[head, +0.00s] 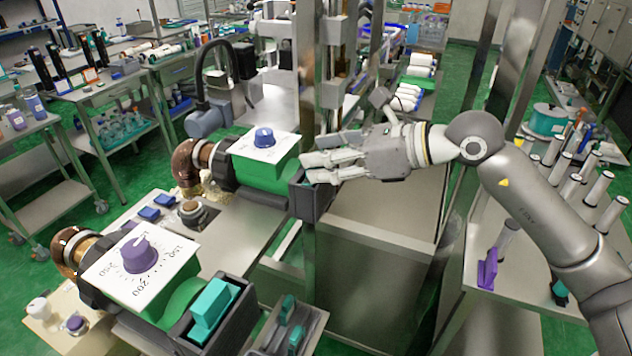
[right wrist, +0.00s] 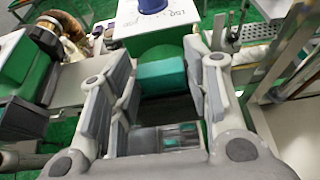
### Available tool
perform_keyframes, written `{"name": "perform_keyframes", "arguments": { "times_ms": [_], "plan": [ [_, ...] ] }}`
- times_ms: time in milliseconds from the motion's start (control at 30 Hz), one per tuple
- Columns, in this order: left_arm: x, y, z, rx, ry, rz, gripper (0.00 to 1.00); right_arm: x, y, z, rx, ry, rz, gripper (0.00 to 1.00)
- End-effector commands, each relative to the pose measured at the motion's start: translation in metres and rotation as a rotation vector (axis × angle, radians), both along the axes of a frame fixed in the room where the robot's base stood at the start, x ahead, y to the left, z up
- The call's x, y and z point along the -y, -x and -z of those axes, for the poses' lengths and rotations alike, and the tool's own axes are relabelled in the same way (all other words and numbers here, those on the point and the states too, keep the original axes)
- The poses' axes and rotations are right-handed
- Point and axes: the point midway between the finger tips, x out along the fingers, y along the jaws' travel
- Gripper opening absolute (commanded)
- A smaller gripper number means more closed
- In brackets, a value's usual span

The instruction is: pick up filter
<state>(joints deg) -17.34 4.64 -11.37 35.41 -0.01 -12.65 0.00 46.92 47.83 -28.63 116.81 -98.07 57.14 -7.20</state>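My right gripper (head: 308,168) is at the dark open-topped holder (head: 312,200) on the front of the far green unit. In the right wrist view its fingers (right wrist: 155,55) are spread apart, with a teal block (right wrist: 162,75) showing between them. The block appears to sit in the holder; I cannot tell whether any finger touches it. A similar teal block (head: 208,308) stands in the near unit's dark holder. No label shows which thing is the filter. My left gripper is not in view.
A blue knob (head: 264,138) tops the far unit and a purple knob (head: 139,255) tops the near one. A metal post (head: 311,100) stands close behind my gripper. Several white-and-black cylinders (head: 571,188) and a purple piece (head: 488,268) stand on the right table.

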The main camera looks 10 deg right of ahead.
Motion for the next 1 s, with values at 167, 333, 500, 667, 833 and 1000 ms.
{"name": "perform_keyframes", "arguments": {
  "times_ms": [167,333,500,667,833,1000],
  "plan": [
    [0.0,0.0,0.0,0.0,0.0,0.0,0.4,0.0,0.0,0.0,0.0,0.0,0.0,0.17],
    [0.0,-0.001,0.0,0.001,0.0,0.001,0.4,0.0,0.0,0.0,0.0,0.0,0.0,0.07],
    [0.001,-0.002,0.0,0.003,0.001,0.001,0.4,0.0,0.0,-0.001,0.001,-0.001,0.0,0.07],
    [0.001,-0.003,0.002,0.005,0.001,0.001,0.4,0.0,0.0,-0.007,0.002,0.0,0.0,0.07],
    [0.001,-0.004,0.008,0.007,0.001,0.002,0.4,0.0,0.0,-0.023,0.005,-0.001,0.001,0.07],
    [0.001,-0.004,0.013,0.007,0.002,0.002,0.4,0.0,0.0,-0.045,0.005,-0.001,0.001,0.07]
  ]
}}
